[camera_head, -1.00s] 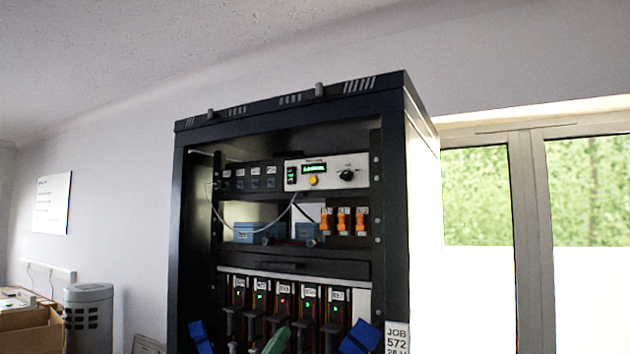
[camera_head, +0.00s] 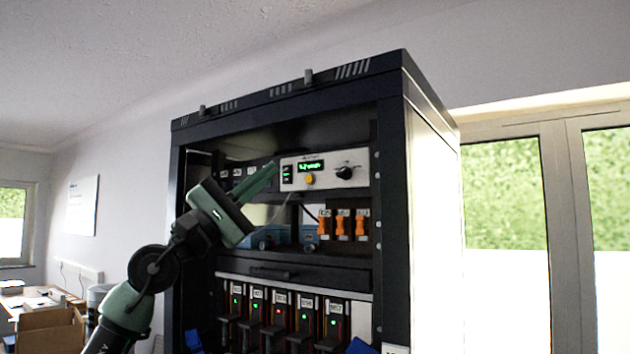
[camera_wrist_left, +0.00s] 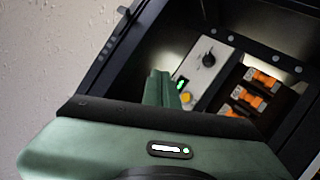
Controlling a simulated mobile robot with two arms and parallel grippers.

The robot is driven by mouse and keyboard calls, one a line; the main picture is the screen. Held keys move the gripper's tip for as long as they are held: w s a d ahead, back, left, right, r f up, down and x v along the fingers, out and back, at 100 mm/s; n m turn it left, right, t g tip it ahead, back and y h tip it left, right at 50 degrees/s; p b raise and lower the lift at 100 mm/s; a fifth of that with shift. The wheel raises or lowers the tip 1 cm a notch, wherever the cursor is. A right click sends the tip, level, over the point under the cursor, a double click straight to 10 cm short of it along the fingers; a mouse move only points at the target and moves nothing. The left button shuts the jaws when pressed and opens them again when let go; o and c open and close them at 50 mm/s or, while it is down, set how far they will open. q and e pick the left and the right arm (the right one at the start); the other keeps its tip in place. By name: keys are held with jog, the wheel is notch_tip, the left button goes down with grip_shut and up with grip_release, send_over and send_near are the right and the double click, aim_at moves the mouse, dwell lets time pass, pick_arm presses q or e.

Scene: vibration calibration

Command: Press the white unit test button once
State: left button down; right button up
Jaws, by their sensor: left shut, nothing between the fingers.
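The white unit (camera_head: 326,171) sits in the upper part of the black rack. It has a green lit display, a black knob (camera_head: 344,171) and a yellow round button (camera_head: 310,179) below the display. The unit also shows in the left wrist view (camera_wrist_left: 208,75), with its yellow button (camera_wrist_left: 186,97) just right of the fingers. My left gripper (camera_head: 272,167) is shut and empty, its green fingertips pointing at the unit's left end, left of the button. I cannot tell whether the tips touch the panel. My right gripper is out of view.
The black rack (camera_head: 391,200) frames the unit with side posts. Orange switches (camera_head: 343,224) and blue boxes (camera_head: 268,237) sit below the unit. A row of modules with small lights (camera_head: 281,312) is lower down. A glazed door stands at the right.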

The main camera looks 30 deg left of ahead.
aim_at(294, 182)
pick_arm(q)
jog(key=shift+s+a+y, duration=0.1)
jog(key=shift+s+y, duration=0.05)
jog(key=shift+y, duration=0.15)
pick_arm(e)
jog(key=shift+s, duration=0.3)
pick_arm(q)
jog(key=shift+w+d+p, duration=0.2)
jog(key=shift+w+p, duration=0.15)
jog(key=shift+w, duration=1.9)
jog(key=shift+w+d+p, duration=0.2)
jog(key=shift+w+p, duration=0.15)
jog(key=shift+w, duration=1.9)
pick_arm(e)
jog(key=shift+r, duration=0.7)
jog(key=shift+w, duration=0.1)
pick_arm(q)
jog(key=shift+w, duration=0.4)
jog(key=shift+w, duration=0.35)
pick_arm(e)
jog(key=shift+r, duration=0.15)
pick_arm(q)
jog(key=shift+s+f, duration=0.15)
jog(key=shift+s, duration=0.6)
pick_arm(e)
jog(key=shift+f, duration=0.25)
